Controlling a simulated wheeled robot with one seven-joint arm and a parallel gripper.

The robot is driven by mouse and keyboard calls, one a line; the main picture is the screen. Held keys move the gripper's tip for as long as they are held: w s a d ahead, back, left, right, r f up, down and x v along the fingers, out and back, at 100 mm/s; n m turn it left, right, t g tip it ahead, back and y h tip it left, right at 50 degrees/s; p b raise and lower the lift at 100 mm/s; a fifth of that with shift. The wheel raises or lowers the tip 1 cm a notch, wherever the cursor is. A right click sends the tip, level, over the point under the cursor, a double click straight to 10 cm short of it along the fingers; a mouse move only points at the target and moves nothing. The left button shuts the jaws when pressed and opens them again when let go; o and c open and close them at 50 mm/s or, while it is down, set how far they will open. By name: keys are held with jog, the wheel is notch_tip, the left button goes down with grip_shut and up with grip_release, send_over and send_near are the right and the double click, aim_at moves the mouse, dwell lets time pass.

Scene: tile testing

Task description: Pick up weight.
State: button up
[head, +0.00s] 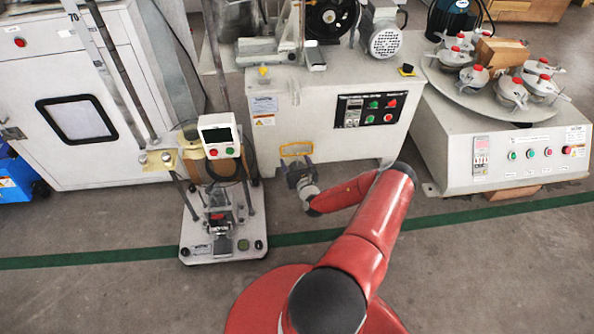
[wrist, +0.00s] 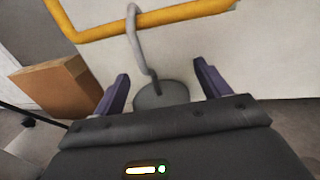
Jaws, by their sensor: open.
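The weight (wrist: 162,95) is a grey round disc with a thin bent hook rod rising from it, in the middle of the wrist view. The top of its hook meets a yellow bar (wrist: 170,16); I cannot tell for sure if it hangs from it. My gripper (wrist: 161,74) is open, with one dark finger on each side of the weight, apart from it. In the head view my gripper (head: 298,168) is in front of the white machine, just below the yellow bar (head: 296,149). I cannot make out the weight in the head view.
The white machine (head: 340,142) stands right behind my gripper. A test stand (head: 222,243) with a small display is to the left. A machine with a round turntable (head: 465,92) is at the right. A brown block (wrist: 68,92) shows left of the fingers. Floor in front is clear.

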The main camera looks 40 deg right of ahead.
grip_shut()
jog(key=shift+r, duration=0.1)
dwell(0.3)
jog(key=shift+r, duration=0.1)
